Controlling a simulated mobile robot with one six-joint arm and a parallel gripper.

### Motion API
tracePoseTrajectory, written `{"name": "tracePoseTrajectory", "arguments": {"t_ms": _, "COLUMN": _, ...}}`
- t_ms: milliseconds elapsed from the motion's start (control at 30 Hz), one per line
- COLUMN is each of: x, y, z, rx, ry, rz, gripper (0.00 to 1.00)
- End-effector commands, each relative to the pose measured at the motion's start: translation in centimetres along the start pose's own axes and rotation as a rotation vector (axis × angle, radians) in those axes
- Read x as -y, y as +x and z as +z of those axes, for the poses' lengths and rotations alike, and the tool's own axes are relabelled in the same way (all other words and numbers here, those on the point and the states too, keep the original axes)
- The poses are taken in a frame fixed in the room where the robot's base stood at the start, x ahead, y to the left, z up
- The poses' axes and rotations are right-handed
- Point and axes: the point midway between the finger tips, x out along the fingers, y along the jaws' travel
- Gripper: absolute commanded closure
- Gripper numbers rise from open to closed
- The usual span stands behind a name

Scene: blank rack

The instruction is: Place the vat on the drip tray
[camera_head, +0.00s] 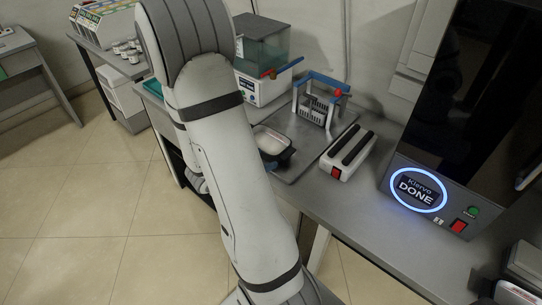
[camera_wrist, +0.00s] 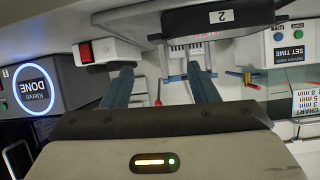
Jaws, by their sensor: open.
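The vat (camera_head: 271,141) is a dark open tub with pale contents, partly hidden behind my arm in the head view. It appears at the near left part of the flat grey drip tray (camera_head: 306,157); I cannot tell how fully it rests there. In the wrist view a black tub wall with a label "2" (camera_wrist: 218,18), apparently the vat, fills the top. My gripper (camera_wrist: 160,68) has its two teal fingers spread apart, with nothing held between them. The fingertips are just short of the black wall.
A wire rack with a blue handle (camera_head: 318,84) stands at the tray's back. A white box with black slots (camera_head: 347,155) is right of the tray. A machine reading "DONE" (camera_head: 417,190) stands farther right.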

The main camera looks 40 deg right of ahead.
Motion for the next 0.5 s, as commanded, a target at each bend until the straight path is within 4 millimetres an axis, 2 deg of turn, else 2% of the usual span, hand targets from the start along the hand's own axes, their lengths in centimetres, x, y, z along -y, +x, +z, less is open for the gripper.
{"name": "tracePoseTrajectory", "arguments": {"t_ms": 100, "x": 0.0, "y": -1.0, "z": 0.0, "rx": 0.0, "ry": -0.001, "rz": -0.001, "gripper": 0.46}}
{"name": "tracePoseTrajectory", "arguments": {"t_ms": 267, "x": 0.1, "y": -1.4, "z": 0.0, "rx": 0.003, "ry": 0.0, "rz": -0.004, "gripper": 0.46}}
{"name": "tracePoseTrajectory", "arguments": {"t_ms": 333, "x": 0.7, "y": -1.6, "z": 0.1, "rx": 0.023, "ry": 0.003, "rz": -0.033, "gripper": 0.46}}
{"name": "tracePoseTrajectory", "arguments": {"t_ms": 433, "x": 3.2, "y": -3.0, "z": 0.4, "rx": 0.104, "ry": 0.008, "rz": -0.148, "gripper": 0.46}}
{"name": "tracePoseTrajectory", "arguments": {"t_ms": 500, "x": 5.9, "y": -5.0, "z": 0.7, "rx": 0.197, "ry": -0.002, "rz": -0.282, "gripper": 0.46}}
